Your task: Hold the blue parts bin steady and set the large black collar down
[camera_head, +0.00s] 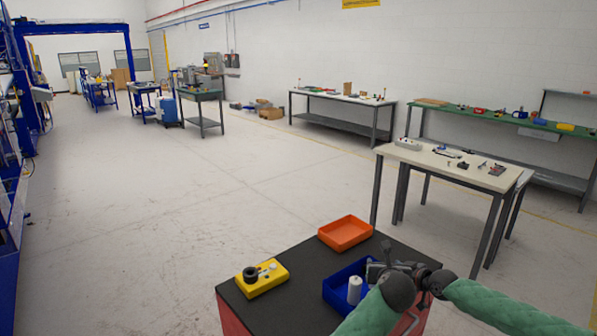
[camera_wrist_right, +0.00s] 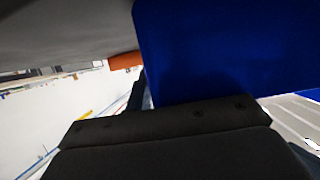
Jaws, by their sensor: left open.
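The blue parts bin (camera_head: 337,296) sits at the right side of the black-topped cart. A white cylindrical piece (camera_head: 354,290) stands in it. A black ring-shaped part (camera_head: 250,273), which looks like the collar, rests on a yellow block (camera_head: 264,285) at the cart's left. My left gripper (camera_head: 375,270) is open over the bin's right part. My right gripper is crowded beside it at the bin's right edge, and its fingers are hard to separate. In the right wrist view a blue wall of the bin (camera_wrist_right: 230,50) fills the upper right, close beyond a dark gripper part.
An orange tray (camera_head: 345,233) sits at the cart's far edge. The black cart top (camera_head: 300,262) is bare between the yellow block, tray and bin. A white-topped table (camera_head: 455,168) with small items stands beyond on the right. Open floor lies to the left.

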